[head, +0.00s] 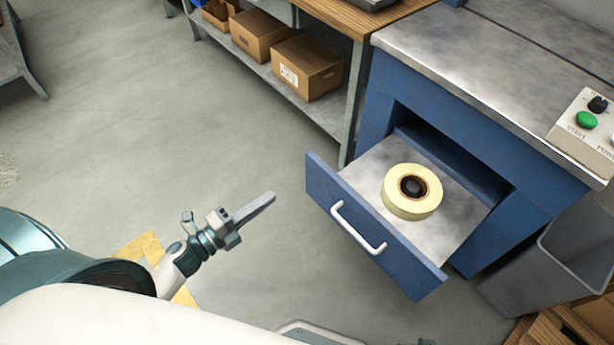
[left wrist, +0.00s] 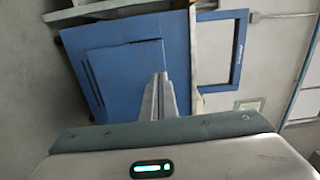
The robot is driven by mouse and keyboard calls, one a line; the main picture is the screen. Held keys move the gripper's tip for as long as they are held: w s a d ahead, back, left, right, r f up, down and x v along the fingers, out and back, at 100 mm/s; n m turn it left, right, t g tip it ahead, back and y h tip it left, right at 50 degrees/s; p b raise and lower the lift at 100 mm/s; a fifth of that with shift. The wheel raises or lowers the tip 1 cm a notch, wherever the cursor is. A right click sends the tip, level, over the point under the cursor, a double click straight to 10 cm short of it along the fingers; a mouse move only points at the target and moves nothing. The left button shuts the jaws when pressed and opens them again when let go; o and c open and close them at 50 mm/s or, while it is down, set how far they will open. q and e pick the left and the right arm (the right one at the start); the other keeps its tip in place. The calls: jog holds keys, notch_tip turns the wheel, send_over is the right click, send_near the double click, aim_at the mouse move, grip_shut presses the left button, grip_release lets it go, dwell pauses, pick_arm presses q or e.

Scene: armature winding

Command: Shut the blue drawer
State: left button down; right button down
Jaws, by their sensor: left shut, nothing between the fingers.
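The blue drawer (head: 326,190) stands pulled out of the blue cabinet (head: 440,105) in the head view. Its front has a white bar handle (head: 357,230). A pale yellow ring-shaped roll (head: 398,205) with a dark centre lies on the drawer's grey floor. My left gripper (head: 270,197) is shut and empty, left of the drawer front, with a visible gap between them. Its closed fingers (left wrist: 159,92) also show in the left wrist view, pointing toward blue panels (left wrist: 125,70); I cannot tell which panel is the drawer front. My right gripper is not in view.
A shelf with cardboard boxes (head: 307,68) stands behind, left of the cabinet. A grey bin (head: 570,255) stands right of the drawer. A control box with a green button (head: 587,120) sits on the metal top. The floor (head: 200,130) left of the drawer is clear.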

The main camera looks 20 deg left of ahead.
aim_at(317, 166)
pick_arm(q)
jog(key=shift+d+r, duration=0.1)
jog(key=shift+r, duration=0.15)
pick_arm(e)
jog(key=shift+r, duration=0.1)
